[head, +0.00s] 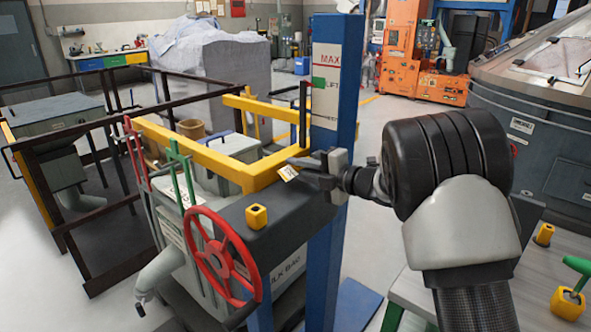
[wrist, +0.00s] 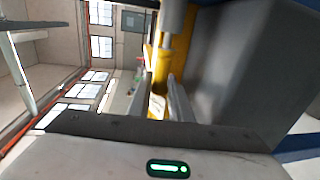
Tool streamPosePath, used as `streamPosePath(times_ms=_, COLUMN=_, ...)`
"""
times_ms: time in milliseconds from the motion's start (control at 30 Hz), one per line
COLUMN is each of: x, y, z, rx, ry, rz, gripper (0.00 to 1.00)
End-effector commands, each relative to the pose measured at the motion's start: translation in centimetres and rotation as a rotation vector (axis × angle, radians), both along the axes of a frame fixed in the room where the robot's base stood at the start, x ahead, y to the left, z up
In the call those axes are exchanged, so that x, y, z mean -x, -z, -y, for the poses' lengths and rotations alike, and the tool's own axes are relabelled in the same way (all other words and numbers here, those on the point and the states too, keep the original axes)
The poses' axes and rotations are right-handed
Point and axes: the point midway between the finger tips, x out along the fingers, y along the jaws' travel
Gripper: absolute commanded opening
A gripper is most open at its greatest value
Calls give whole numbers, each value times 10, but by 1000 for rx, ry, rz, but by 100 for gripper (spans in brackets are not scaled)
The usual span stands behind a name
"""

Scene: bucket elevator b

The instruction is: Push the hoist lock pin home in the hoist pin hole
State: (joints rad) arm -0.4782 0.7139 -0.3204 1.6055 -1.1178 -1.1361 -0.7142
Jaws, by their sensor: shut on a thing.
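My gripper (head: 303,172) is at the near corner of the yellow hoist frame, beside the blue column (head: 338,80). Its fingers point left and are shut on a small yellow-and-white piece (head: 288,173), which I take to be the hoist lock pin. The piece also shows between the fingers (wrist: 160,100) in the wrist view, but its shaft cannot be made out. A yellow upright part (wrist: 161,62) with a grey cylinder above it lies just beyond the fingertips. I cannot see the hoist pin hole, nor tell whether the pin is in it.
The yellow hoist frame (head: 205,158) runs left from the gripper. A dark post (head: 303,110) stands close above it. Below are a yellow block (head: 256,216) on a dark ledge and a red handwheel (head: 222,257). Dark railings (head: 75,200) stand at the left.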

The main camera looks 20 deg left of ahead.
Motion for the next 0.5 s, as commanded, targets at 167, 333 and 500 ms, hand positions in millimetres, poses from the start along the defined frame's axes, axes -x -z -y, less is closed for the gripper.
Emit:
streamPosePath(times_ms=167, x=-4, y=0, z=2, rx=1, ry=0, rz=0, gripper=0)
streamPosePath(times_ms=333, x=-8, y=0, z=4, rx=0, ry=0, rz=1, gripper=0)
streamPosePath(times_ms=500, x=-12, y=0, z=5, rx=0, ry=0, rz=0, gripper=0)
